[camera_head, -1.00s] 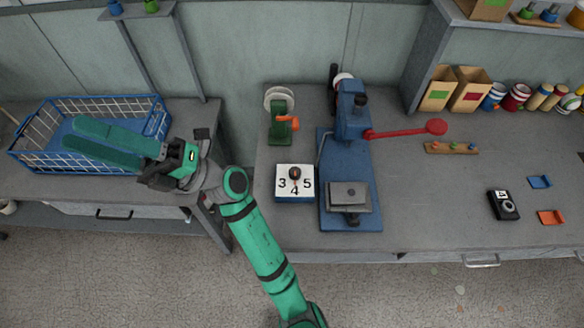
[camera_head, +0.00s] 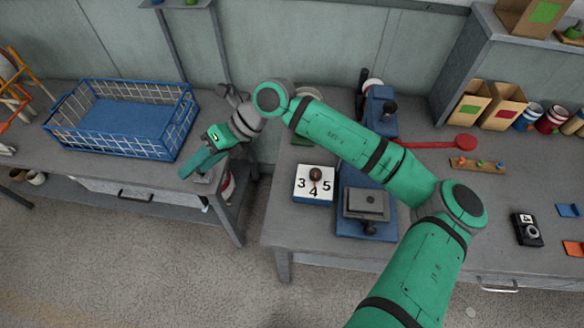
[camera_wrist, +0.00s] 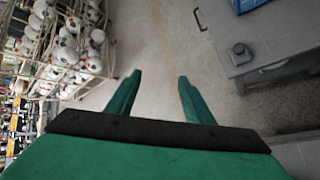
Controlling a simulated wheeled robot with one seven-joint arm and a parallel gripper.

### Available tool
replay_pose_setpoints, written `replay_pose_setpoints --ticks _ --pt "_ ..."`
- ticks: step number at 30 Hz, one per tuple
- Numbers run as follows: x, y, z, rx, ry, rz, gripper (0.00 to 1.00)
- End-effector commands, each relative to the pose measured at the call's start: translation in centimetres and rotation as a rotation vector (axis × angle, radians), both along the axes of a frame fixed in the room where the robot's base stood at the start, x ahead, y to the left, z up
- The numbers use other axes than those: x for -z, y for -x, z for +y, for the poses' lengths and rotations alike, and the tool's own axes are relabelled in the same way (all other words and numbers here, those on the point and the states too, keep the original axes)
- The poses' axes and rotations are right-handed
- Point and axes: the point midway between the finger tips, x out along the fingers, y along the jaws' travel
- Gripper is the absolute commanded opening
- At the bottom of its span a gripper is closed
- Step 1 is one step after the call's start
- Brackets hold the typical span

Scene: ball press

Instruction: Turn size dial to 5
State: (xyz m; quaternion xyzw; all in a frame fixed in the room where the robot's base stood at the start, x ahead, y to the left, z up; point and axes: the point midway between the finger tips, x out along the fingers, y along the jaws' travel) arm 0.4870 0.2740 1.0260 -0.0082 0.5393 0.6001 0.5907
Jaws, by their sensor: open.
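The size dial (camera_head: 314,184) is a white-topped block with a dark round knob (camera_head: 316,174) and the numbers 3, 4 and 5 around it. It sits on the right bench, left of the blue press (camera_head: 366,220). I cannot tell which number the knob points at. My gripper (camera_head: 196,172) is left of the dial, by the front edge of the left bench, and points down and left. In the wrist view its two green fingers (camera_wrist: 155,92) are apart with only floor between them. The dial is not in the wrist view.
A blue wire basket (camera_head: 125,120) stands on the left bench. The press's red lever (camera_head: 464,142) reaches out to the right. My arm crosses over the press and hides part of it. A gap separates the two benches. A black device (camera_head: 526,229) lies farther right.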

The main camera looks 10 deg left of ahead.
Motion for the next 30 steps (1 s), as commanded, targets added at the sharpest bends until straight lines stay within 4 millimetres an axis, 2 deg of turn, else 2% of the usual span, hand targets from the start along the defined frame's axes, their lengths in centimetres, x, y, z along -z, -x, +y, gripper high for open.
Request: replay_pose_setpoints --ticks 1,3,6,12,15,18,21,26,30 --pt "1.1 -1.5 -2.2 0.018 0.084 -0.035 0.47" --pt "2.5 -3.3 -5.3 0.037 0.197 -0.078 0.47" --pt "4.0 -5.9 -10.4 0.072 0.361 -0.135 0.47" --pt "4.7 -10.0 -20.4 0.139 0.646 -0.217 0.47" --pt "4.4 -11.1 -24.0 0.165 0.74 -0.242 0.47" --pt "4.0 -11.8 -26.4 0.183 0.801 -0.256 0.47" --pt "4.0 -12.1 -27.4 0.189 0.827 -0.26 0.47" --pt "5.4 -12.1 -27.5 0.191 0.831 -0.26 0.47" --pt "7.7 -12.1 -27.4 0.19 0.829 -0.26 0.47"
